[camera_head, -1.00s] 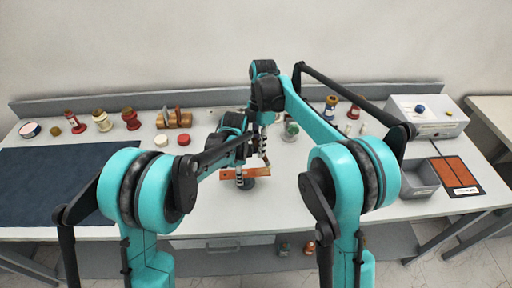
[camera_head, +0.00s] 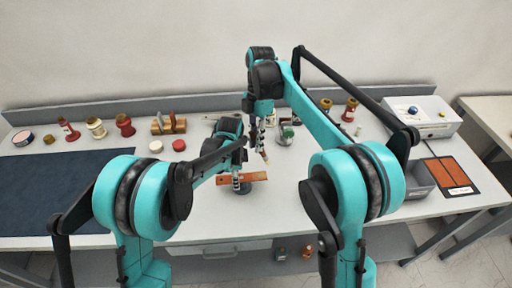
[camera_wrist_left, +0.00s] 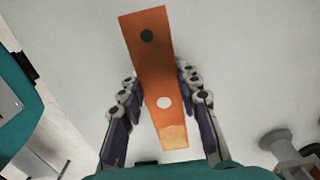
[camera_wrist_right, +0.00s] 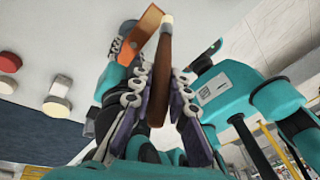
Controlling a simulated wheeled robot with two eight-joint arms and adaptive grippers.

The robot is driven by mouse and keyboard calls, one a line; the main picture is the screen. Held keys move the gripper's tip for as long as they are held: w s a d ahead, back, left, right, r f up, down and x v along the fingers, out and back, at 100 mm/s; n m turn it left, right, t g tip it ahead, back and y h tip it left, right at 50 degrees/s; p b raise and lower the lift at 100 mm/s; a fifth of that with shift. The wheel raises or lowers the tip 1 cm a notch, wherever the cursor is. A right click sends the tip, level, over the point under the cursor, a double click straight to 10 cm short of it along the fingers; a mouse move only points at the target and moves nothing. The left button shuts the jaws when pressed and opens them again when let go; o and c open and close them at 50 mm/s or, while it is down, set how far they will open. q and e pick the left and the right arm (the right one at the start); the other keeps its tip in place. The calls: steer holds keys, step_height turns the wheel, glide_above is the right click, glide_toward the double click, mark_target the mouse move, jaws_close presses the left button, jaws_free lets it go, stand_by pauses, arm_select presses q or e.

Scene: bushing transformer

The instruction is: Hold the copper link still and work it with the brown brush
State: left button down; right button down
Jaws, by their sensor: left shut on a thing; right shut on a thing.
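The copper link (camera_head: 257,177) is an orange bar held over the bench front. In the left wrist view the link (camera_wrist_left: 152,70) has one dark and one pale hole and a lighter patch at its near end. My left gripper (camera_head: 237,182) is shut on it, fingers on both sides (camera_wrist_left: 163,112). My right gripper (camera_head: 258,143) is shut on the brown brush (camera_head: 265,156), behind the link. In the right wrist view the brush (camera_wrist_right: 164,62) shows a brown handle and pale tip, overlapping the link's end (camera_wrist_right: 140,36). In the head view the tip looks slightly apart from the link.
A dark round base (camera_head: 244,189) is under the link. A green-topped jar (camera_head: 286,135) stands right of my right gripper. A wooden block holder (camera_head: 168,125) and red and white lids are left. A blue mat (camera_head: 60,190) covers the left. A grey bin (camera_head: 416,178) stands right.

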steer(key=shift+r, duration=0.6)
steer(key=shift+r, duration=1.4)
steer(key=shift+f, duration=0.1)
steer(key=shift+d+f, duration=0.15)
steer(key=shift+f, duration=0.6)
steer(key=shift+d+f, duration=0.1)
steer(key=shift+f, duration=0.6)
steer(key=shift+a+f, duration=0.15)
steer(key=shift+f, duration=1.2)
steer(key=shift+a+f, duration=0.1)
steer(key=shift+f, duration=1.2)
